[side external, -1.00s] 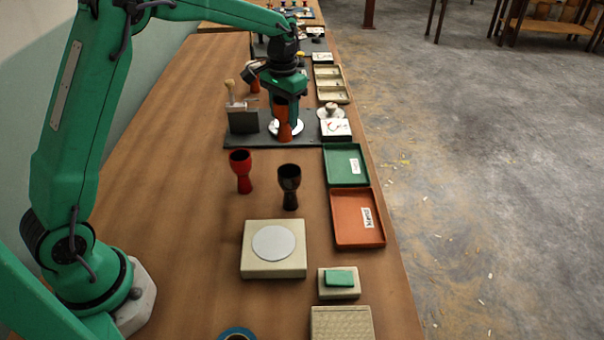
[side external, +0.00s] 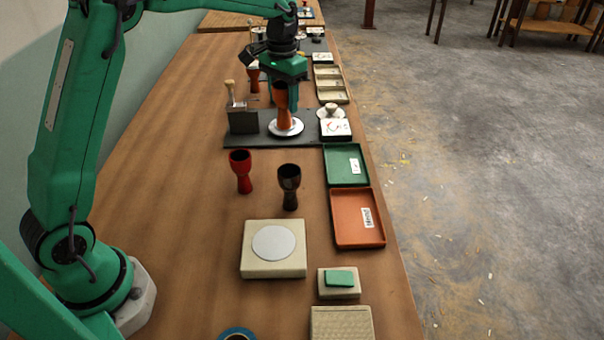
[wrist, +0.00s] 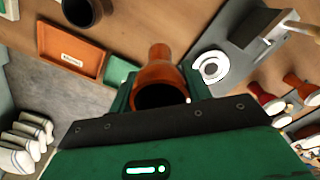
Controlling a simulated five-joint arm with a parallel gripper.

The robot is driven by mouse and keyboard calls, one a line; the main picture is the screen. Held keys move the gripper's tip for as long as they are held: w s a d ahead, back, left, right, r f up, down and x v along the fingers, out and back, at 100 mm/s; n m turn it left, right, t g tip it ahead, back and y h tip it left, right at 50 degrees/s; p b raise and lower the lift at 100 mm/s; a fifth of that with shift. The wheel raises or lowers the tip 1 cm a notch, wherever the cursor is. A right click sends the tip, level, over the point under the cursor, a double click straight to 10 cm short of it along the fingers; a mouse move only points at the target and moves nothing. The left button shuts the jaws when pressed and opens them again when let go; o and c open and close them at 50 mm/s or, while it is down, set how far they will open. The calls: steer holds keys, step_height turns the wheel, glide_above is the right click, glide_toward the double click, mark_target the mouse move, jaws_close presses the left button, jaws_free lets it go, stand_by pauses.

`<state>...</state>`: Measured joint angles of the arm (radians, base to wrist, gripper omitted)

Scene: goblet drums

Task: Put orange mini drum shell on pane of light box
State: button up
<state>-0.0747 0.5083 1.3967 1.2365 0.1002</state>
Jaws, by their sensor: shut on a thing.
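My gripper (side external: 282,86) is shut on the orange mini drum shell (side external: 281,104) and holds it upright over the dark board. In the wrist view the orange shell (wrist: 159,74) sits between the green fingers, its dark open mouth towards the camera. The light box (side external: 254,264) is a cream square box in the near middle of the bench. Its round pale pane (side external: 274,242) is bare. My gripper and the shell are well beyond it, towards the far end.
A red goblet drum (side external: 241,171) and a black one (side external: 289,186) stand between the board (side external: 262,139) and light box. Green tray (side external: 345,165) and orange tray (side external: 356,219) lie along the right edge. A white disc (side external: 297,127) is on the board; a green block (side external: 340,278) is near right.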

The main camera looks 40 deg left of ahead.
mark_target(283, 84)
step_height(283, 84, up, 6)
steer(key=shift+r, duration=0.1)
steer(key=s+d+r+m, duration=0.1)
steer(key=s+d+m, duration=0.2)
steer(key=s+d, duration=0.45)
steer(key=s+d+r+m, duration=0.1)
steer(key=s+d+m, duration=0.35)
steer(key=d, duration=0.55)
steer(key=s+d+f+m, duration=0.1)
steer(key=s+d+m, duration=0.2)
steer(key=s, duration=0.6)
steer(key=s+d+f+m, duration=0.1)
steer(key=s+d+m, duration=0.25)
steer(key=s, duration=0.65)
step_height(283, 84, down, 5)
steer(key=shift+w+d+f, duration=0.1)
steer(key=shift+d, duration=0.05)
steer(key=shift+w, duration=0.1)
